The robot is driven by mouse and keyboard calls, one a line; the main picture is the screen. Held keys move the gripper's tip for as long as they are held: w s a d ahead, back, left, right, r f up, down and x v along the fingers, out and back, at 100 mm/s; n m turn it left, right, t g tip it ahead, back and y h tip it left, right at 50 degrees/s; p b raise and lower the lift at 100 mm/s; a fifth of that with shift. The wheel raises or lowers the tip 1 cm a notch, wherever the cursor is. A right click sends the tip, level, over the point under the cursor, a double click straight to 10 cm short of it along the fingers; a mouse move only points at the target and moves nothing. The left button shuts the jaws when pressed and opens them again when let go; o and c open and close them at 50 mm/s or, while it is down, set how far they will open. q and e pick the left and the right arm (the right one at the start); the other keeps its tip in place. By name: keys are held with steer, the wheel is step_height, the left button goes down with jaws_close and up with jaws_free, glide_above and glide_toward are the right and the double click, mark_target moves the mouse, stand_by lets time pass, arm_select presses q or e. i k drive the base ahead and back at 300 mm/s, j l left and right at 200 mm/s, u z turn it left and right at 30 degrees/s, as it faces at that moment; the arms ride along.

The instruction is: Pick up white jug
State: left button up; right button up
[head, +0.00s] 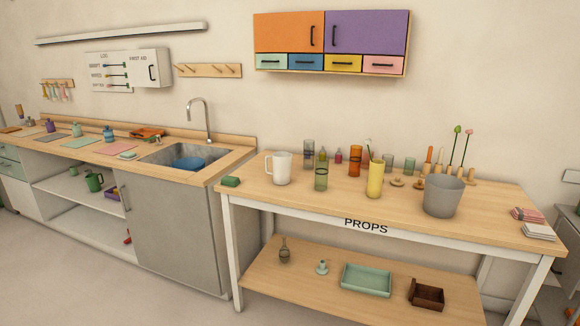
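The white jug (282,168) stands upright on the left part of the wooden props table (315,203). Its handle is on its left side. A green block (230,181) lies to its left near the table's left edge, and a green glass (321,176) stands to its right, apart from it. Neither of my grippers shows in the head view.
A yellow vase (375,179), a grey bucket (443,195) and several glasses stand farther right on the table. Folded cloths (538,231) lie at its right end. The front strip of the tabletop is mostly clear. A sink counter (195,176) adjoins on the left.

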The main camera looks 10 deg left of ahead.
mark_target(282, 161)
steer(key=i+j+z, duration=0.1)
steer(key=i+j, duration=0.2)
steer(key=i, duration=0.25)
steer(key=i+j+z, duration=0.1)
steer(key=i+j, duration=0.3)
steer(key=i, duration=0.1)
